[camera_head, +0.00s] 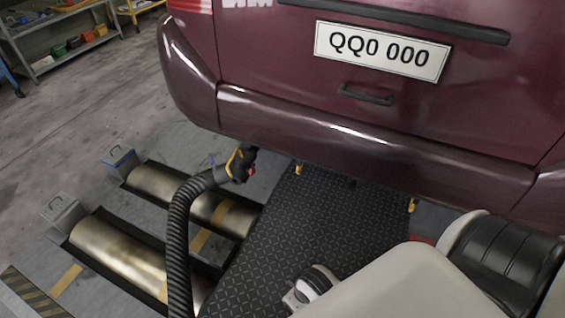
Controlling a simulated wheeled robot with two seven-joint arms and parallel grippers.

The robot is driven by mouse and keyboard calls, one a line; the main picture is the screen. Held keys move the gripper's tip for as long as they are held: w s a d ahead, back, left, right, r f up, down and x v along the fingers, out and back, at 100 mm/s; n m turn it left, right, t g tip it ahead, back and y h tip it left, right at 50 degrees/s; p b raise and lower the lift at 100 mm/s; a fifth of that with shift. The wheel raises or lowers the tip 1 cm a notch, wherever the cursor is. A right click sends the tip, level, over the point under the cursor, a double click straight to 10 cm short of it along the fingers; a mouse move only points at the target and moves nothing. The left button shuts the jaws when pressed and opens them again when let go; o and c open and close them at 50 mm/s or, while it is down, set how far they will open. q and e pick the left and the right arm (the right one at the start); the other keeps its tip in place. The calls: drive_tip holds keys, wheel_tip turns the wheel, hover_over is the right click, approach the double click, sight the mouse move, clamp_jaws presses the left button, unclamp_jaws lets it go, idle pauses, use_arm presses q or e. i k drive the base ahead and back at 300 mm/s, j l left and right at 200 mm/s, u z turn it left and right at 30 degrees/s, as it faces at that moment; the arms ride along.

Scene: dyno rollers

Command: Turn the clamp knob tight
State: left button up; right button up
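A black corrugated exhaust hose (178,225) rises from the bottom edge and bends right to a nozzle end with a black and yellow clamp (238,165) under the car's rear bumper. A small red part (251,171) shows at the clamp's right side; it may be the knob, but it is too small to tell its shape. The clamp sits at the dark tailpipe end, which is mostly hidden. My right arm shows as white links at the lower right, well apart from the clamp. I see no fingers of either gripper.
The maroon car (370,140) overhangs the clamp, its bumper close above it. Two brass rollers (110,255) lie in the floor at left. A black diamond-pattern plate (310,225) covers the middle floor. A shelf (60,40) with coloured bins stands far left.

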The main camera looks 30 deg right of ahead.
sight(252, 171)
drive_tip(key=k+l+z, duration=0.1)
drive_tip(key=z, duration=0.65)
drive_tip(key=i, duration=0.4)
drive_tip(key=i+l, duration=0.25)
drive_tip(key=i, duration=0.2)
